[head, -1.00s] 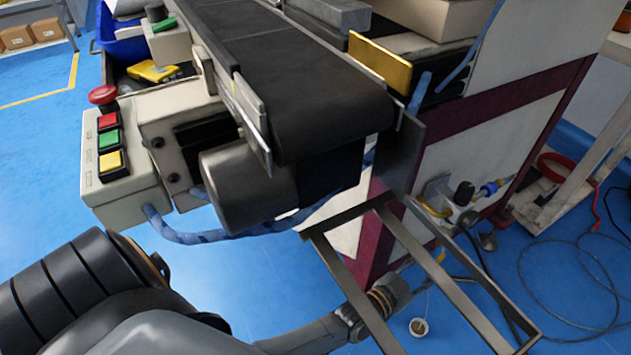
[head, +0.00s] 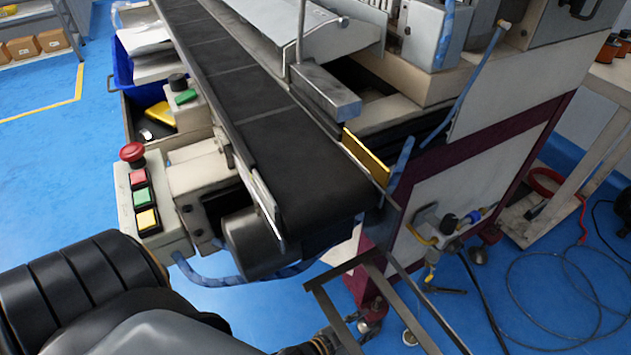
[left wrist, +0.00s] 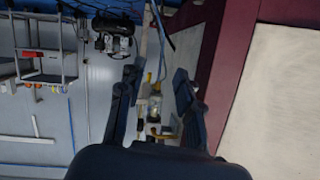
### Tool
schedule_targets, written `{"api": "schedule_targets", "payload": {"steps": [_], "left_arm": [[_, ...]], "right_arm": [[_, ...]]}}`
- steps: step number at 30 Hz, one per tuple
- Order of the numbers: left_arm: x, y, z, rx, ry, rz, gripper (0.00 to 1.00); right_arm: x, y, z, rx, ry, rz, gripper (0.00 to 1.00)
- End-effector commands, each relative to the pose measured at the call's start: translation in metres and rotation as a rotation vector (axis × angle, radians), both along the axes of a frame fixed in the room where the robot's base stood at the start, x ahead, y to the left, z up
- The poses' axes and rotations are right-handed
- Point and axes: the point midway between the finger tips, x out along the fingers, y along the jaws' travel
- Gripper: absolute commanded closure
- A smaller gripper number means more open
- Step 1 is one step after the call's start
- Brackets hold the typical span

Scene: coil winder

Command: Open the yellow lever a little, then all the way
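The yellow lever (head: 419,238) is a small curved yellow part on the valve fittings at the lower side of the machine, beside a black knob (head: 448,224). My left arm comes in from the lower left in the head view. Small yellowish parts show between and beyond the fingers; I cannot tell which is the lever. My right gripper is not in view.
A control box (head: 150,205) with a red stop button stands left. Cables (head: 545,295) lie on the blue floor at right. The maroon machine frame (left wrist: 215,50) is right of my fingers.

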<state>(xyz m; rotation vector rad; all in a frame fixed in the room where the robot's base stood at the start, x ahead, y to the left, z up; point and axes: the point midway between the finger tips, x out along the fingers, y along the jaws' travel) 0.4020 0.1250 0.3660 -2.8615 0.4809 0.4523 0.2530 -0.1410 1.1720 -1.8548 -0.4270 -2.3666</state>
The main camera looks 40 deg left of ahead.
Motion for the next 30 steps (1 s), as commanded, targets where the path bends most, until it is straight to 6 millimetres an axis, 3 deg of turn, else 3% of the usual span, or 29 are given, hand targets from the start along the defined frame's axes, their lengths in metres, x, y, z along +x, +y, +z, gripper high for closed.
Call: {"api": "schedule_targets", "payload": {"steps": [1,15,24,30], "left_arm": [[-0.006,0.004,0.003,0.008,0.042,0.004,0.65],[-0.081,0.04,-0.036,0.08,0.401,0.048,0.65],[-0.117,0.055,-0.048,0.104,0.535,0.072,0.65],[-0.123,0.057,-0.051,0.107,0.558,0.077,0.65]], "right_arm": [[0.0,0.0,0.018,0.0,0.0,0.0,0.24],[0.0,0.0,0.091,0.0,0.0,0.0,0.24],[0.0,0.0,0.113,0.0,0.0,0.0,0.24],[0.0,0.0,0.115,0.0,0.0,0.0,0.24]]}}
